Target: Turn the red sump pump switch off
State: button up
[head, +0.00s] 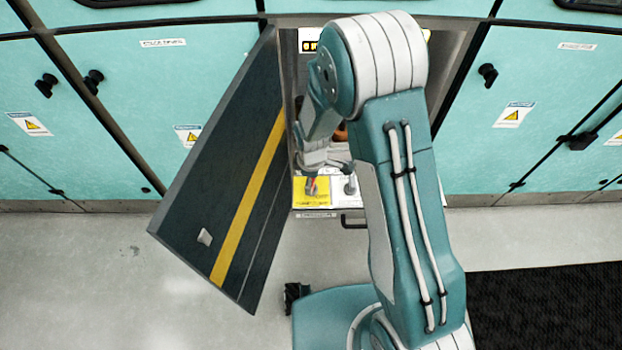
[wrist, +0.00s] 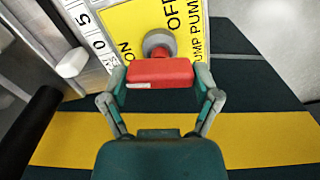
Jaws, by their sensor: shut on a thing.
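The red sump pump switch (wrist: 160,73) has a red handle on a grey round shaft, mounted on a yellow plate (wrist: 120,18). The plate carries the words ON, at left, and OFF, towards the upper right. My gripper (wrist: 160,82) is shut on the red handle, one finger at each end. In the head view, the red switch (head: 311,185) shows small on the yellow plate at the bottom of the open cabinet, with my gripper (head: 324,167) just over it. My arm hides much of the cabinet's inside.
A dark cabinet door (head: 215,180) with a yellow stripe stands open to the left, close to my gripper. A light grey switch (head: 350,185) sits right of the red one. It also shows in the wrist view (wrist: 72,63), beside a numbered scale. Teal cabinets line both sides.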

jog(key=m, duration=0.4)
jog(key=shift+m, duration=0.3)
jog(key=m, duration=0.3)
jog(key=shift+m, duration=0.4)
jog(key=m, duration=0.3)
jog(key=shift+m, duration=2)
jog(key=o, duration=1)
jog(key=shift+c, duration=0.2)
notch_tip(320, 180, up, 12)
jog(key=shift+a, duration=0.15)
